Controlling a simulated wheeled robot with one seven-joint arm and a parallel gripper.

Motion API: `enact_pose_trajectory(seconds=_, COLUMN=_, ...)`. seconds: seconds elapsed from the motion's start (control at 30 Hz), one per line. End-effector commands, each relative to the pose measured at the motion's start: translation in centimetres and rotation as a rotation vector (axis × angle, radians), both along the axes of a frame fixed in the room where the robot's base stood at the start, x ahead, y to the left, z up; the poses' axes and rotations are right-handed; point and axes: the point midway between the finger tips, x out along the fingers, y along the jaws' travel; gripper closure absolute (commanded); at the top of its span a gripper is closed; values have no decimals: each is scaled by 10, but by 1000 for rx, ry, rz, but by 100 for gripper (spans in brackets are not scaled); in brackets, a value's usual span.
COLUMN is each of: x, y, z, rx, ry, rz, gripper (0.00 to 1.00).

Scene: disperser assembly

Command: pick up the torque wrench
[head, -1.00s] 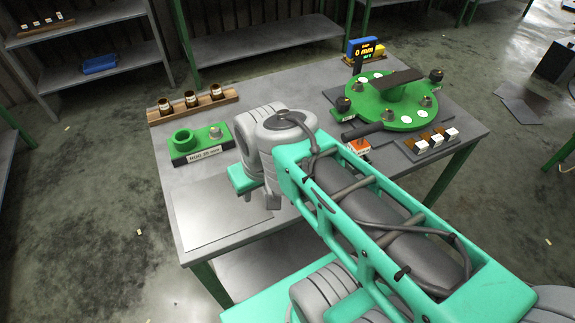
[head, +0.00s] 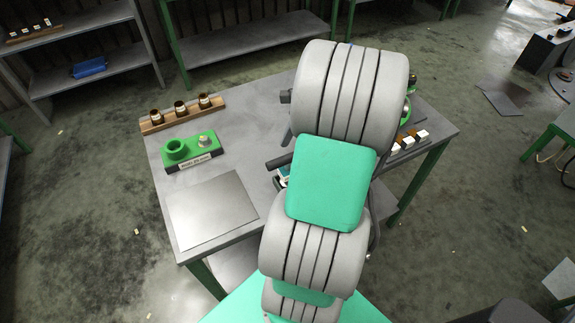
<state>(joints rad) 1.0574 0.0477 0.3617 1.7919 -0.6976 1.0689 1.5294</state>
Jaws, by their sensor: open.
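The torque wrench appears to be the dark rod (head: 279,161) lying on the table just left of my arm. Only its left end shows in the head view. The rest is hidden behind my arm. My gripper (head: 286,118) is mostly hidden behind my wrist. Its dark finger parts stick out on the left side, above the rod in the picture. The jaws are open, and I see nothing held in them. I cannot tell how high they are above the table.
A flat grey plate (head: 212,209) lies at the front left. White blocks (head: 408,142) sit at the right. My arm covers most of the green round assembly (head: 407,109).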

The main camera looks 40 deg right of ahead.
Motion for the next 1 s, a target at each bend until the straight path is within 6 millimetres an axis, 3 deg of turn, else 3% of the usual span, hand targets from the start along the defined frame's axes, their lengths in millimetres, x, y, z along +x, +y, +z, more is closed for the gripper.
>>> enact_pose_trajectory(seconds=0.5, x=8, y=23, z=-69, rx=9, ry=7, rz=-22, gripper=32)
enact_pose_trajectory(seconds=0.73, x=8, y=23, z=-73, rx=7, ry=6, rz=-23, gripper=32)
enact_pose_trajectory(seconds=1.0, x=8, y=23, z=-73, rx=7, ry=5, rz=-22, gripper=53)
